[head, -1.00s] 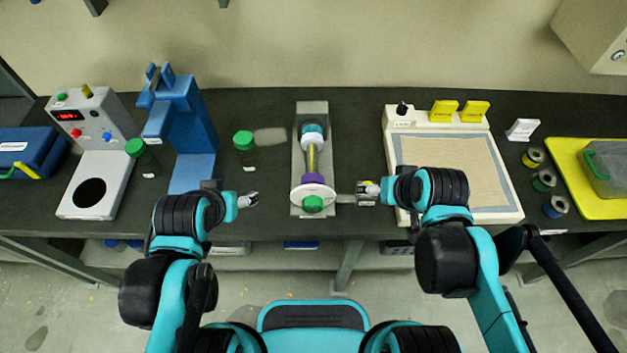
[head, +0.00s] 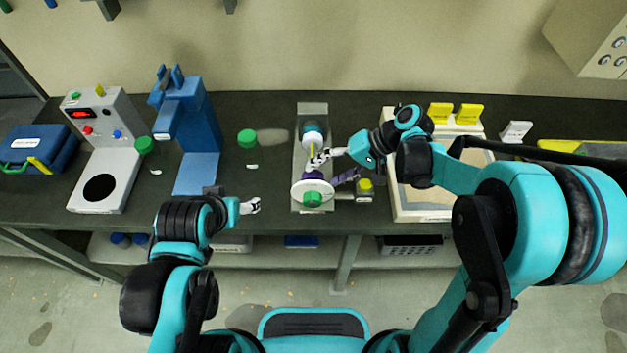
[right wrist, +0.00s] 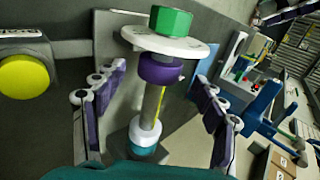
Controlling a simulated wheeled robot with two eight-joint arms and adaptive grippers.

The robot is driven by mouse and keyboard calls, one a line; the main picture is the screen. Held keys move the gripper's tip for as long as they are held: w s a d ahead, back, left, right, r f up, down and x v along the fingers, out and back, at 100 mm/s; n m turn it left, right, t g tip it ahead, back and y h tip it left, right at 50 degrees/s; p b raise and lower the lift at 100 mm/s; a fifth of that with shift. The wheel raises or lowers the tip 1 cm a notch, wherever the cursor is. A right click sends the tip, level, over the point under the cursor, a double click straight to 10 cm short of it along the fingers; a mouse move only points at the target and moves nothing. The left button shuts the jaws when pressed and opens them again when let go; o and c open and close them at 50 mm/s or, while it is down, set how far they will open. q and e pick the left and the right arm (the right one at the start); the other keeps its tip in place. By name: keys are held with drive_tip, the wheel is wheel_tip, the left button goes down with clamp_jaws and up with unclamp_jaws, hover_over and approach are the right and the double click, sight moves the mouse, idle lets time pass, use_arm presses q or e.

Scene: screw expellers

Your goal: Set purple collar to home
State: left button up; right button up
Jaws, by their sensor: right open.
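The purple collar (right wrist: 160,70) sits on the shaft (right wrist: 152,105) of the screw expeller, just beneath the white disc (right wrist: 185,46) with the green hex knob (right wrist: 171,21). In the head view only part of the collar (head: 316,177) shows behind the disc. A white and teal collar (head: 312,132) is at the shaft's far end. My right gripper (right wrist: 158,76) is open, with one finger on each side of the shaft and collar, apparently not touching them. In the head view my right gripper (head: 329,169) is over the expeller. My left gripper (head: 250,206) hangs near the table's front edge; its finger gap is unclear.
A yellow button box (head: 365,185) stands right of the expeller; it also shows in the right wrist view (right wrist: 25,76). A framed beige board (head: 430,206) is farther right. Green-capped bottles (head: 247,138), a blue stand (head: 197,172) and a grey device (head: 98,195) are left.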

sight(320, 175)
drive_tip(key=b+x, duration=0.1)
drive_tip(key=x, duration=0.4)
